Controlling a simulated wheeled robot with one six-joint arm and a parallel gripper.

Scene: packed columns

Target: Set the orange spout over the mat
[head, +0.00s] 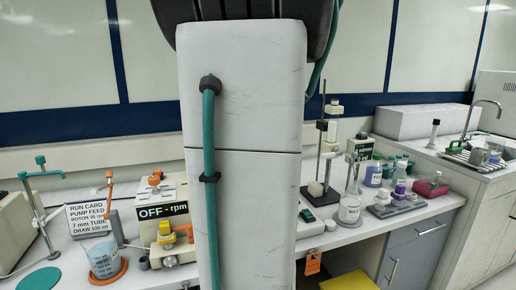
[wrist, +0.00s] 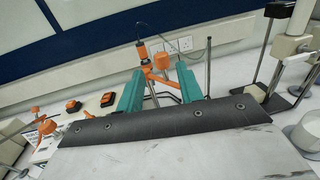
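In the head view an orange spout (head: 109,178) on an orange post stands behind the run card at the left. A beaker of pale blue liquid (head: 104,261) stands in front of it on a round orange mat (head: 121,275). A round teal mat (head: 38,280) lies bare at the front left, below a teal spout (head: 42,174). My gripper (wrist: 159,68) shows only in the wrist view, its two teal fingers apart. An orange fitting (wrist: 160,76) with thin metal rods shows between or beyond the fingers; I cannot tell whether they touch it.
A pump (head: 162,215) marked OFF stands right of the run card (head: 91,217). My own white arm hides the middle of the bench. A flask (head: 349,207), a clamp stand (head: 322,150) and several bottles crowd the right side. A sink (head: 480,150) is at the far right.

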